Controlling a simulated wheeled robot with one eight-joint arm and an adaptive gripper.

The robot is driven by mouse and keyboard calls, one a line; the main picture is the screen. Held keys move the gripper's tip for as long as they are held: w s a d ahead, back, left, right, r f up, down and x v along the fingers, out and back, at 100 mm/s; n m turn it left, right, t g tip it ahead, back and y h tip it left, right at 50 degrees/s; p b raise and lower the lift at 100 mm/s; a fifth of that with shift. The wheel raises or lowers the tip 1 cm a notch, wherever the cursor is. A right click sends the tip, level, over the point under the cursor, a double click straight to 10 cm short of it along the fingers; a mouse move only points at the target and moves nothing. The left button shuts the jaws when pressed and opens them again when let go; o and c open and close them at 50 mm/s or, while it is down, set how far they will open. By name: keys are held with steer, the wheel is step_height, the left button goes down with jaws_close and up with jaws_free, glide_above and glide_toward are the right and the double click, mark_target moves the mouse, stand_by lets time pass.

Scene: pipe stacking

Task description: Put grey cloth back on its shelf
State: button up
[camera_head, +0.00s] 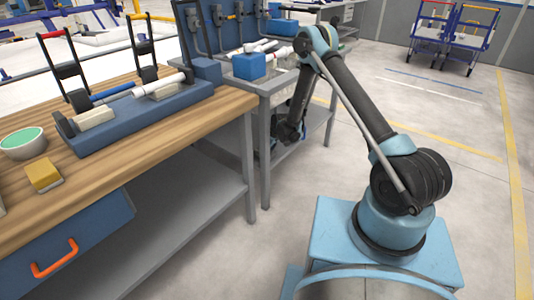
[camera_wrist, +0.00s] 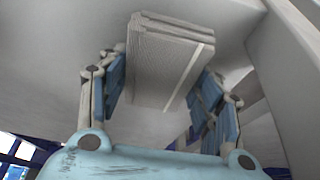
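The grey cloth (camera_wrist: 165,60) is a folded, ribbed block with a pale stripe along one side. In the wrist view it lies between the two blue-padded fingers of my gripper (camera_wrist: 165,98). The fingers stand wide, one along each side of the cloth and very close to it. I cannot tell whether both pads press on it. In the head view my arm reaches down beside the grey side table (camera_head: 262,87), and my gripper's fingers and the cloth are hidden there behind the arm and table. A pale grey surface (camera_wrist: 60,70) fills the background of the wrist view.
The wooden workbench (camera_head: 215,112) at left carries a blue pipe holder (camera_head: 150,118), a green-white bowl (camera_head: 22,142) and a yellow sponge (camera_head: 43,174). A blue box (camera_head: 248,66) stands on the side table. Table legs stand close to my arm.

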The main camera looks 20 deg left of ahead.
steer(key=shift+o, duration=1.4)
steer(key=v, duration=1.2)
steer(key=shift+r, duration=0.2)
